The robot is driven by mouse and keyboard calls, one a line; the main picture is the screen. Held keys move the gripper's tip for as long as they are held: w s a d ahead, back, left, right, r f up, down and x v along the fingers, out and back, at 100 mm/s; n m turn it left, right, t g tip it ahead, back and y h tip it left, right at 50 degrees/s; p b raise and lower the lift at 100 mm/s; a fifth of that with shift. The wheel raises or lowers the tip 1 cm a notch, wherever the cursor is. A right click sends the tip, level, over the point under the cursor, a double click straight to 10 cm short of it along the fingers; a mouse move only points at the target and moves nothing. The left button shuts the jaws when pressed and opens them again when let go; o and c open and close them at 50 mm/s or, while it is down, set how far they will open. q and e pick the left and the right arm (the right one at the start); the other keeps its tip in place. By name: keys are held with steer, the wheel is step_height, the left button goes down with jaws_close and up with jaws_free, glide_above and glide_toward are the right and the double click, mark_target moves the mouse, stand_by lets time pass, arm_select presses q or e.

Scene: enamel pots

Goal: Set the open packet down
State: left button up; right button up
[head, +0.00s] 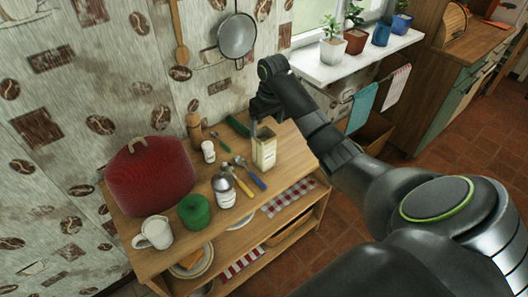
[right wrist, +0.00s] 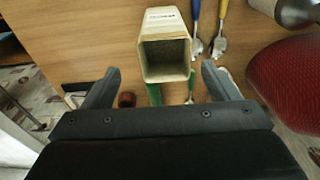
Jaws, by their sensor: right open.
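The open packet (head: 264,153) is a cream, box-shaped carton that appears to stand upright on the wooden top of the shelf unit (head: 286,152). In the right wrist view the packet (right wrist: 165,22) shows its dark, empty-looking square mouth facing the camera. My right gripper (head: 259,118) is at the packet's far side in the head view, mostly dark and partly hidden. In the right wrist view its two fingers are spread, one to each side of the packet's near edge, with visible gaps. My left gripper is not in view.
Spoons with blue and yellow handles (head: 250,176) lie beside the packet. A green item (head: 237,126) lies behind it. A grey-white bottle (head: 223,190), green tin (head: 194,211), white mug (head: 155,232), small white jar (head: 208,151) and red cover (head: 150,176) crowd the left.

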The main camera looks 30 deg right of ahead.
mark_target(264, 137)
steer(key=shift+w+a+f+p, duration=0.1)
steer(key=shift+f+p, duration=0.1)
steer(key=shift+f, duration=0.85)
steer(key=shift+w+a+f+p, duration=0.1)
steer(key=shift+a+f+p, duration=0.1)
steer(key=shift+f, duration=0.9)
steer(key=shift+w+a+f+p, duration=0.1)
steer(key=shift+f+p, duration=0.1)
steer(key=shift+f, duration=0.85)
jaws_close()
step_height(264, 137, up, 10)
steer(key=b, duration=0.1)
